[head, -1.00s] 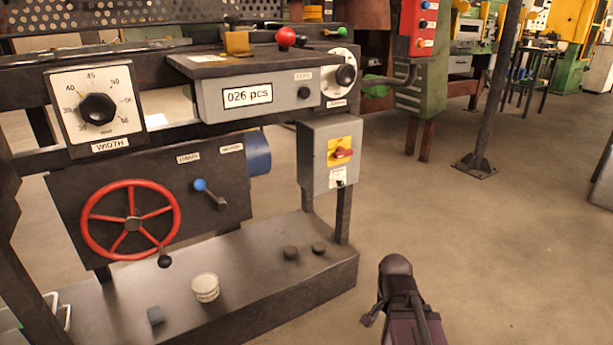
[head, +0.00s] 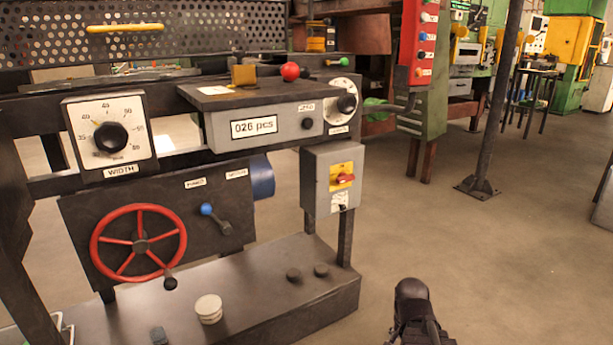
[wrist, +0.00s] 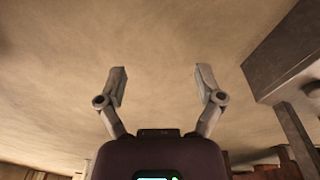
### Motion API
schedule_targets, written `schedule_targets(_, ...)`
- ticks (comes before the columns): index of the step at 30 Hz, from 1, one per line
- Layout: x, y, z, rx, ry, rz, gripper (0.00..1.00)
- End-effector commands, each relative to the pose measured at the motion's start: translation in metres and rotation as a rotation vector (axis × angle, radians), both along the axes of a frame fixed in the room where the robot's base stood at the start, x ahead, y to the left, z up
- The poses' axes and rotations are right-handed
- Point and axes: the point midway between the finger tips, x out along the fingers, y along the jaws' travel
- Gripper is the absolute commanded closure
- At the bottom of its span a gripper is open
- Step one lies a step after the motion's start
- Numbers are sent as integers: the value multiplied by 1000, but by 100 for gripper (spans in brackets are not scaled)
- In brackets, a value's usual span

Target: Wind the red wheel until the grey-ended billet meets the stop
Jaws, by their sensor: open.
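The red wheel (head: 139,245) stands on the dark front panel of the machine, left of centre in the head view. It has several spokes and a black knob (head: 171,283) at its lower right. No grey-ended billet and no stop can be made out in these frames. My gripper (wrist: 161,84) is open and empty in the wrist view, its two fingers apart above bare floor. In the head view only my dark arm shows at the bottom right, well clear of the wheel.
A blue-knobbed lever (head: 215,217) sits right of the wheel. Above are a WIDTH dial (head: 111,137) and a counter box (head: 262,127). A grey switch box (head: 332,180) is at the right. A white tub (head: 209,309) stands on the base ledge.

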Motion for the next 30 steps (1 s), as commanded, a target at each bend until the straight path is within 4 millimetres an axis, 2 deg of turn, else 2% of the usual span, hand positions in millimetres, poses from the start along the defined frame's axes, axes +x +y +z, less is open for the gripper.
schedule_targets(11,0,0,1,0,-1,5,14)
schedule_targets(16,1,5,11,5,3,44,14)
schedule_targets(20,1,14,27,13,9,117,14)
schedule_targets(30,3,51,86,49,32,438,14)
